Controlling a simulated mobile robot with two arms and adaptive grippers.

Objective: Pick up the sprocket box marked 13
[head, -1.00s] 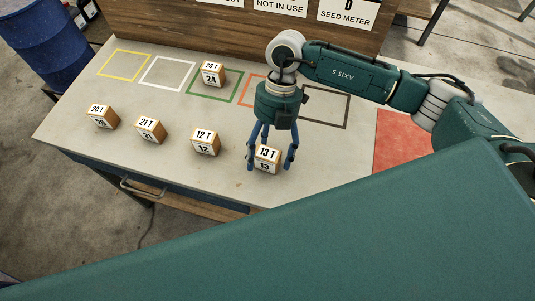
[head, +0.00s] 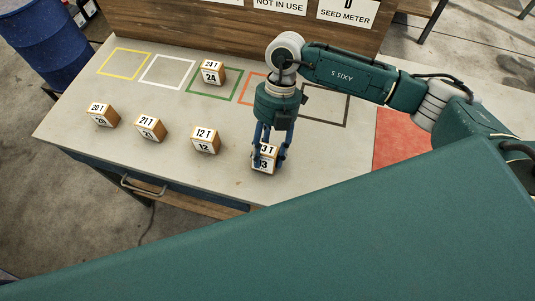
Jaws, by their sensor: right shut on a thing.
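The sprocket box marked 13 (head: 264,168) is a small white and wood-coloured box near the front edge of the workbench, right of the 12 box. My right gripper (head: 268,160) comes down over it from above. Its blue fingers are shut on the box, one on each side, and cover part of the 13 label. The box appears to rest on the bench top. My left gripper is not in view.
Boxes marked 20 (head: 103,115), 21 (head: 150,128) and 12 (head: 205,141) stand in a row to the left. A box marked 24 (head: 211,73) stands in the green outline. A red mat (head: 401,138) lies right on the bench (head: 130,90).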

